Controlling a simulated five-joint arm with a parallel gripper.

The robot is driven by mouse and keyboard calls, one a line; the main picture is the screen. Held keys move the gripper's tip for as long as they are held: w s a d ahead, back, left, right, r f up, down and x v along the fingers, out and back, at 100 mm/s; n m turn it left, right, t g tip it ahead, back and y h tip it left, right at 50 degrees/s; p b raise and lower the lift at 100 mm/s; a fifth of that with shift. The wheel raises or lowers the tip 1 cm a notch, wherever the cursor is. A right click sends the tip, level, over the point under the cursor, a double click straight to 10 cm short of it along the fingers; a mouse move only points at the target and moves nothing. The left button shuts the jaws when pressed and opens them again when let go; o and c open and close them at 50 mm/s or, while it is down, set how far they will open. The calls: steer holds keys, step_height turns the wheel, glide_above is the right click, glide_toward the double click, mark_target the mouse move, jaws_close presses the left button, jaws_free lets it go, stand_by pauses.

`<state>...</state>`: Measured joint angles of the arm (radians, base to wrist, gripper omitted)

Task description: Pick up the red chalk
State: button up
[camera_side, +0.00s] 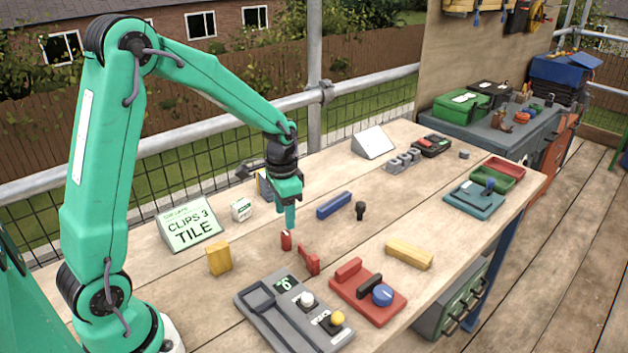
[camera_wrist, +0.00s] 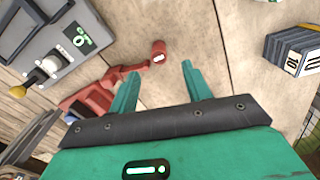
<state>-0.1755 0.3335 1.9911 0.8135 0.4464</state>
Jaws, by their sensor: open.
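A small upright red piece with a pale mark (camera_side: 286,240), which looks like the red chalk, stands on the wooden table just below my gripper (camera_side: 290,216). In the wrist view the red chalk (camera_wrist: 158,52) lies just beyond the fingertips, roughly centred between them. My gripper (camera_wrist: 160,78) is open and empty, its two green fingers pointing down, apart from the chalk. A red bracket-like piece (camera_side: 309,261) lies close to the chalk; in the wrist view the bracket (camera_wrist: 112,76) is left of it.
A grey control box (camera_side: 295,312) and a red block with a blue knob (camera_side: 368,293) stand nearer the camera. A yellow block (camera_side: 219,259), a blue bar (camera_side: 334,205) and a black knob (camera_side: 360,210) are around. A sign (camera_side: 190,229) stands behind left.

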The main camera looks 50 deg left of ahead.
mark_target(286, 233)
steer(key=shift+f, duration=1.05)
steer(key=shift+f, duration=0.1)
steer(key=shift+f, duration=2.5)
steer(key=c, duration=1.1)
